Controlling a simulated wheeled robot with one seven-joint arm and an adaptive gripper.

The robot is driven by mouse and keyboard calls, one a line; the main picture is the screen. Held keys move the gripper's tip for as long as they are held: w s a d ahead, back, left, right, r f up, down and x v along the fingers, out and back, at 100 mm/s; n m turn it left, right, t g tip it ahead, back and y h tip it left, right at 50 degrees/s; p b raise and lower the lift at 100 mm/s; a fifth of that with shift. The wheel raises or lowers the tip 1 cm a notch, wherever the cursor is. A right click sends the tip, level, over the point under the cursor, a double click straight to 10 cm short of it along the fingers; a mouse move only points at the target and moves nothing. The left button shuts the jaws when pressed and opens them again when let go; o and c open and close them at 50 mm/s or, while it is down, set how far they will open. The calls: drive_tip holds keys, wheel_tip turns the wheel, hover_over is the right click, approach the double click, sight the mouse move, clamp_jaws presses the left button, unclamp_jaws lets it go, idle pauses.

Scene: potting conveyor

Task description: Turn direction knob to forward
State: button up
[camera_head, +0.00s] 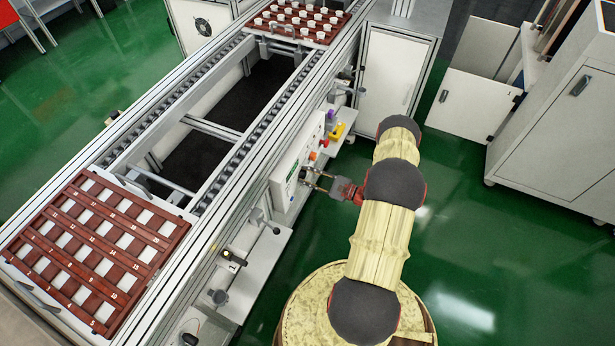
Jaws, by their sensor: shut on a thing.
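The white control panel (288,177) is mounted on the side of the conveyor, facing my arm. My gripper (306,177) reaches it from the right, with its fingertips at the panel's face. The fingers are shut on a small dark knob there, which I take to be the direction knob. The fingers mostly hide it, so its pointer and setting cannot be read. Orange and red controls (313,155) sit on the panel just above my gripper.
A yellow part (338,131) and a purple part (331,115) are farther along the conveyor's side. A red-brown numbered tray (70,290) lies at the near end. Another tray (322,38) with white cups is at the far end. Open green floor (460,220) lies right of my arm.

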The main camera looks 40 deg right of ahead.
drive_tip(key=shift+m, duration=0.3)
drive_tip(key=o, duration=1.1)
drive_tip(key=shift+c, duration=0.2)
drive_tip(key=shift+o, duration=0.4)
drive_tip(key=v, duration=1.2)
drive_tip(key=shift+f, duration=0.1)
